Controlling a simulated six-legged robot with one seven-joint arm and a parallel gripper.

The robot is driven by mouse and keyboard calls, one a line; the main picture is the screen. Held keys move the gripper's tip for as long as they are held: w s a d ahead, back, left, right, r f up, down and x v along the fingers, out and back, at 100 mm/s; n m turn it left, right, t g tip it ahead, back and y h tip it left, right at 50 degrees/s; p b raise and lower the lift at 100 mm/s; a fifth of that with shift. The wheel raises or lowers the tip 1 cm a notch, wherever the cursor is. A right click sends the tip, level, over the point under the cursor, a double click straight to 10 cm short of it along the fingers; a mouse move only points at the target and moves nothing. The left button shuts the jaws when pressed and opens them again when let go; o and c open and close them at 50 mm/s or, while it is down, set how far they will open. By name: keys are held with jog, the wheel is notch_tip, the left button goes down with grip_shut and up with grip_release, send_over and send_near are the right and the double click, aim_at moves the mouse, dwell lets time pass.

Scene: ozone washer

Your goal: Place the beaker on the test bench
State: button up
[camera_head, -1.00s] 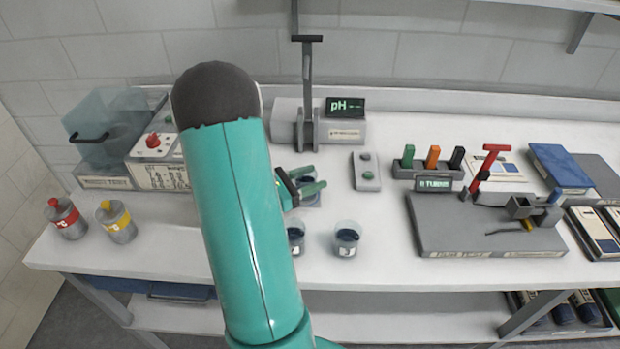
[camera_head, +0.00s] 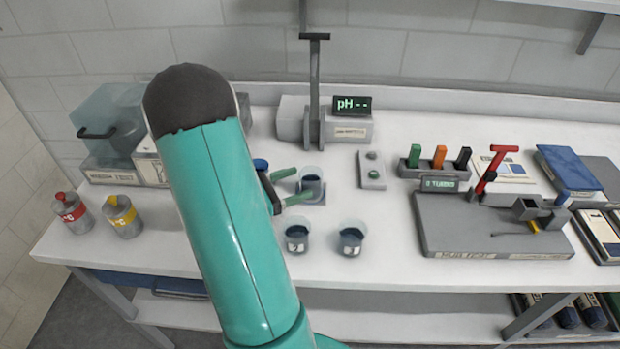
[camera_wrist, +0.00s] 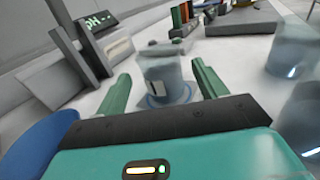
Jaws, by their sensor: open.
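A clear beaker (camera_head: 312,183) with dark liquid stands upright on a small dark pad (camera_head: 311,199) below the pH meter (camera_head: 335,125). In the wrist view this beaker (camera_wrist: 162,75) stands between and slightly beyond my fingers, with a gap on each side. My gripper (camera_head: 289,186) is open and empty, just left of the beaker, its two green fingers pointing at it. Two more beakers with dark liquid, one left (camera_head: 297,236) and one right (camera_head: 352,238), stand on the test bench (camera_head: 400,275) near its front edge. My arm hides part of the bench on the left.
A small two-button box (camera_head: 372,170) stands right of the pad. Red-banded (camera_head: 73,212) and yellow-banded bottles (camera_head: 123,216) stand left. Bare bench lies around the two front beakers.

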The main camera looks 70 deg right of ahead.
jog(key=v, duration=0.5)
jog(key=shift+w+a, duration=0.25)
jog(key=shift+w, duration=0.05)
jog(key=a+r+m+t+y, duration=0.1)
jog(key=a, duration=0.1)
jog(key=w+a+r+m+t+y, duration=0.1)
jog(key=a, duration=0.2)
jog(key=w+a+r+m+y, duration=0.1)
jog(key=a+r, duration=0.1)
jog(key=shift+w+a+r+m+t, duration=0.1)
jog(key=shift+w+a+m+t, duration=0.1)
jog(key=shift+a+m+t, duration=0.2)
jog(key=w+a+r+m+t+y, duration=0.1)
jog(key=a+t, duration=0.4)
jog(key=a, duration=0.5)
jog(key=w+a+r+m+t+y, duration=0.2)
jog(key=a+r+t+y, duration=0.3)
jog(key=a, duration=0.5)
jog(key=w+a+r+m+t+y, duration=0.1)
jog(key=w+a+r+t+y, duration=0.2)
jog(key=a, duration=0.7)
jog(key=w+r+t, duration=0.1)
jog(key=r+t, duration=0.1)
jog(key=t, duration=0.1)
jog(key=shift+a+m, duration=0.3)
jog(key=shift+a, duration=0.1)
jog(key=c, duration=0.7)
jog(key=shift+d, duration=0.15)
jog(key=shift+c, duration=0.3)
